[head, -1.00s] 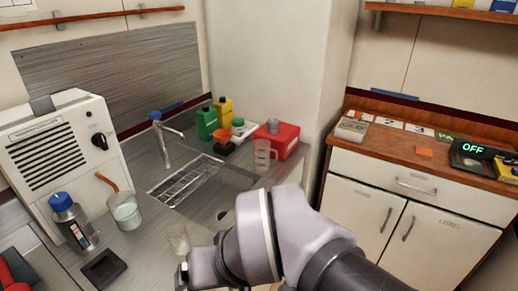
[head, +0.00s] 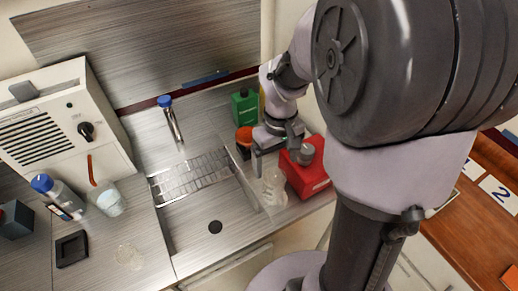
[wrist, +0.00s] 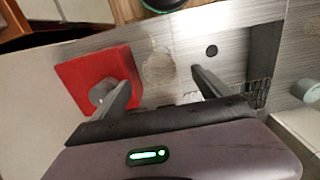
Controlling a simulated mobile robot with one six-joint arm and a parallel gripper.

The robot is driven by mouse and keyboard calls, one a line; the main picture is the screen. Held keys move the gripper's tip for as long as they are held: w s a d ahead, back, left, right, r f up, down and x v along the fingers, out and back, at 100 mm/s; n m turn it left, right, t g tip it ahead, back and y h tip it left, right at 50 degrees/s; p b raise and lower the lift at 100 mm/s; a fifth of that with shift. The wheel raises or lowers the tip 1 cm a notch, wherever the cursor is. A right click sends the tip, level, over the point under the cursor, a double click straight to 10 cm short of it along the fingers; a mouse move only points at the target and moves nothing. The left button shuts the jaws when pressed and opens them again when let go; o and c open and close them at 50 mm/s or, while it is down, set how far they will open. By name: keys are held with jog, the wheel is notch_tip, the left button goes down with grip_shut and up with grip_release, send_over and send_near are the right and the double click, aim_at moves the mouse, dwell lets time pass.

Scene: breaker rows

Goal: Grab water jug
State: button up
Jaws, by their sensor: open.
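A clear, see-through jug (head: 272,188) stands on the steel counter between the sink and a red canister. It also shows in the wrist view as a faint clear shape (wrist: 158,68) ahead of the gap between my fingers. My gripper (head: 275,163) is open and empty, pointing down near the jug in the head view. In the wrist view its two fingers (wrist: 164,88) are spread, the left one overlapping the canister's grey cap. I cannot tell the exact height of the fingers relative to the jug.
The red canister (head: 308,172) is close beside the jug. The sink (head: 214,205) is to the left. A green bottle (head: 244,107) and an orange-topped container (head: 244,138) stand behind. A beaker (head: 107,200) and a blue-capped bottle (head: 62,196) are farther left.

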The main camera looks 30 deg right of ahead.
aim_at(274, 188)
notch_tip(274, 188, down, 14)
jog(key=b, duration=0.6)
jog(key=shift+d+r, duration=0.1)
jog(key=shift+r, duration=0.2)
jog(key=shift+c, duration=0.7)
jog(key=c, duration=1.3)
